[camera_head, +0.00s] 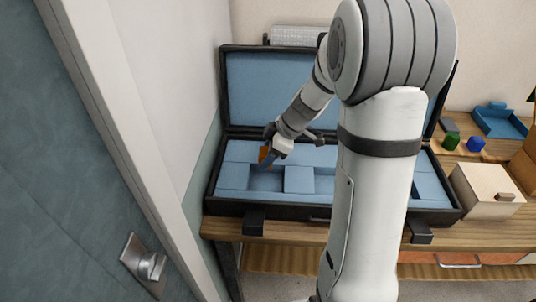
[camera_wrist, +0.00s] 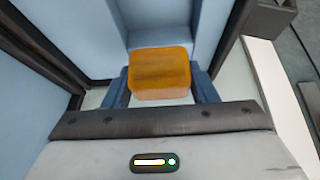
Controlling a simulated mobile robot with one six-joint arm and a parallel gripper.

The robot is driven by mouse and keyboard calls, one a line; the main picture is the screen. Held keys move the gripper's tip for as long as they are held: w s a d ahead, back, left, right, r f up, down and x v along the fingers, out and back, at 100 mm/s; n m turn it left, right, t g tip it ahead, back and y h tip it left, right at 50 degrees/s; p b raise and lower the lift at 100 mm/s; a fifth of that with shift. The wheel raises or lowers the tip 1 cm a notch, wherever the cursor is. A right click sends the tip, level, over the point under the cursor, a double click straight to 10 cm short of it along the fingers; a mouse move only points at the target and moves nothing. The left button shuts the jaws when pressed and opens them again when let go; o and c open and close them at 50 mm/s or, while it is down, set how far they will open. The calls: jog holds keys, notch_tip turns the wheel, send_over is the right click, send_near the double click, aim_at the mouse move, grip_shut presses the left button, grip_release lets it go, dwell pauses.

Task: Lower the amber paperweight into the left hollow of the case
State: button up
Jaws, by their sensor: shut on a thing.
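The amber paperweight (camera_wrist: 160,72) is an orange block with rounded corners. My gripper (camera_wrist: 160,88) is shut on it, one blue-grey finger on each side, in the wrist view. In the head view the paperweight (camera_head: 264,154) shows small and orange at my gripper (camera_head: 269,156), above the left part of the case. The open black case (camera_head: 290,212) has a blue lining and a raised lid. Its left hollow (camera_head: 266,180) is a square recess just below the paperweight. I cannot tell the exact gap between them. My arm hides the case's right middle.
A pale wooden box (camera_head: 486,192) stands right of the case. A green piece (camera_head: 450,141), a blue piece (camera_head: 475,144) and a blue tray (camera_head: 500,120) are behind it. A white wall post (camera_head: 130,120) stands close on the left. The lid (camera_head: 268,90) rises behind my gripper.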

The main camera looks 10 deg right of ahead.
jog(key=b, duration=0.6)
send_over(261, 185)
jog(key=d, duration=0.2)
jog(key=shift+s+a+f, duration=0.1)
jog(key=shift+s+f, duration=0.05)
jog(key=shift+f, duration=1.1)
jog(key=shift+s+a+f, duration=0.1)
jog(key=shift+f, duration=1.1)
jog(key=shift+f+b, duration=2.5)
jog(key=shift+b, duration=0.3)
jog(key=o, duration=1.2)
jog(key=shift+o, duration=0.2)
jog(key=shift+d, duration=0.1)
